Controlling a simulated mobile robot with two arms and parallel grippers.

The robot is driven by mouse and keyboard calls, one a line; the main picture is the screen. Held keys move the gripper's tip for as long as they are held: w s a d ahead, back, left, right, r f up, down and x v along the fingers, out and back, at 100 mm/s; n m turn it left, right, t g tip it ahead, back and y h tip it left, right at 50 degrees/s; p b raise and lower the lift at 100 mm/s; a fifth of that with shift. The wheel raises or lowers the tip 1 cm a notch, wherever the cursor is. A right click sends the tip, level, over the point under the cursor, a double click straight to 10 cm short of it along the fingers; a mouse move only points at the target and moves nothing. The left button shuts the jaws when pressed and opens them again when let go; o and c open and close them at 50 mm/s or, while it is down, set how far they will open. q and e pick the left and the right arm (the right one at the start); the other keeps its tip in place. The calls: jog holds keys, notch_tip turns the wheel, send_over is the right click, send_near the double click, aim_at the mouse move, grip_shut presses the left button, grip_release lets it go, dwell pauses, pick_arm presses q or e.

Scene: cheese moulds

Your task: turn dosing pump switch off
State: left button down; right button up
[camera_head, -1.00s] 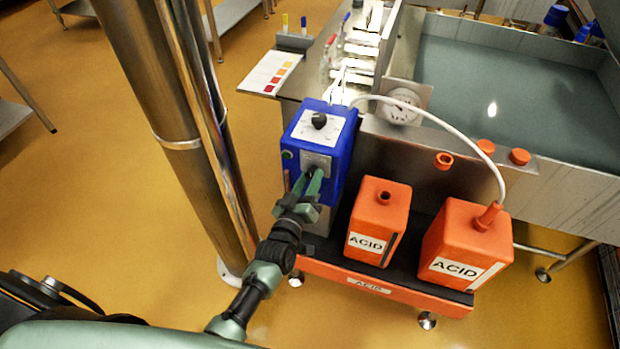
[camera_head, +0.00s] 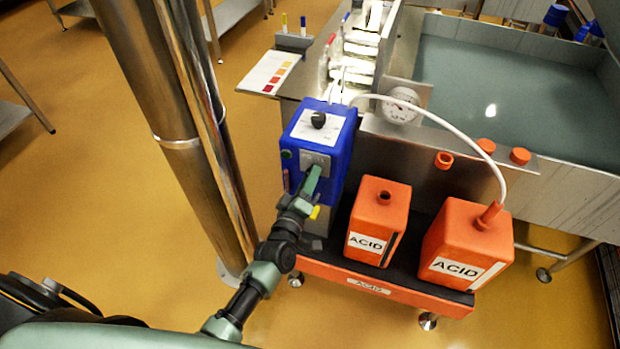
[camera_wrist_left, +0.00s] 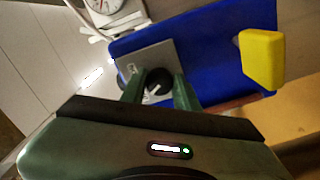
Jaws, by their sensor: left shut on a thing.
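The dosing pump (camera_head: 335,150) is a blue box with a white dial face and a black knob (camera_head: 318,120) on top. Its front has a grey switch plate (camera_head: 316,160), also in the left wrist view (camera_wrist_left: 146,62). My left gripper (camera_head: 312,180) is at this plate. In the left wrist view its green fingers (camera_wrist_left: 157,86) are shut on the black rotary switch (camera_wrist_left: 158,82). The fingers hide most of the switch in the head view. The gripper is rolled relative to the pump. My right gripper is not in view.
Two orange acid canisters (camera_head: 378,222) (camera_head: 464,246) stand right of the pump on a low orange-edged trolley (camera_head: 372,287). A white hose (camera_head: 440,114) arches over to the right canister. A steel column (camera_head: 172,130) stands left. A yellow part (camera_wrist_left: 262,60) sits beside the pump.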

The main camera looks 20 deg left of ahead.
pick_arm(q)
jog(key=c, duration=1.1)
grip_release()
jog(key=shift+o, duration=0.2)
jog(key=s, duration=0.8)
jog(key=shift+a, duration=0.2)
jog(key=shift+d, duration=0.1)
